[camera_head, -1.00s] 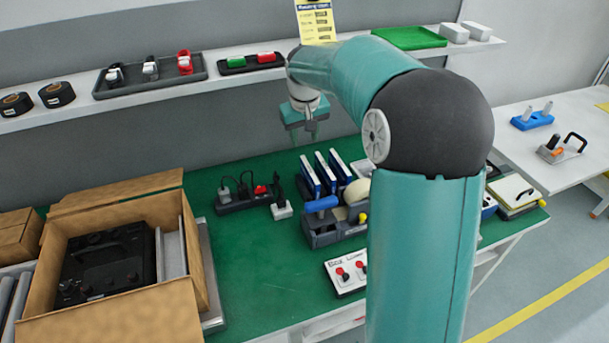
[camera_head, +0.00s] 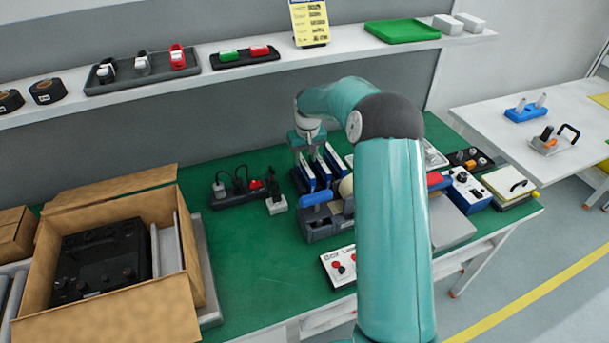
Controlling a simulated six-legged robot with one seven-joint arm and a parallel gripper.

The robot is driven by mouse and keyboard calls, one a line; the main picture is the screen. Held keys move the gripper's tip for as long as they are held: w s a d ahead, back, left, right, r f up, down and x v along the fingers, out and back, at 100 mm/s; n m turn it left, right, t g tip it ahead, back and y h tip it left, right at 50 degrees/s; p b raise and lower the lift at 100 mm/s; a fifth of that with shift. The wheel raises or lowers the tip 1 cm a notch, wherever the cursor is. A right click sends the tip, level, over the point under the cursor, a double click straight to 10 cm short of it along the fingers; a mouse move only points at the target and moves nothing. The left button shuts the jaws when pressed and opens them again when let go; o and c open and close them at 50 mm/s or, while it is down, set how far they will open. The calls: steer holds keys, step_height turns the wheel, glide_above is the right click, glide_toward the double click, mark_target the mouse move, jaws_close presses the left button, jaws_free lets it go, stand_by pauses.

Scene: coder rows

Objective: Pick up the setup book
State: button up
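Blue-and-white books (camera_head: 322,170) stand upright side by side in a dark holder on the green table mat. Their labels are too small to read, so I cannot tell which one is the setup book. My gripper (camera_head: 309,151) points down at the top ends of these books, over the left and middle ones. Its fingertips are small and partly merge with the books. I cannot tell whether they touch a book or how wide they are apart.
A grey tool caddy (camera_head: 318,228) with a blue-handled tool stands in front of the books. A power strip (camera_head: 238,194) lies left of them. An open cardboard box (camera_head: 190,255) fills the left side. A shelf (camera_head: 215,76) runs behind.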

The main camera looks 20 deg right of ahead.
mark_target(304, 163)
steer(key=f, duration=0.5)
steer(key=shift+w+a+f, duration=0.1)
steer(key=shift+w+f, duration=0.1)
steer(key=shift+w, duration=0.05)
jaws_close()
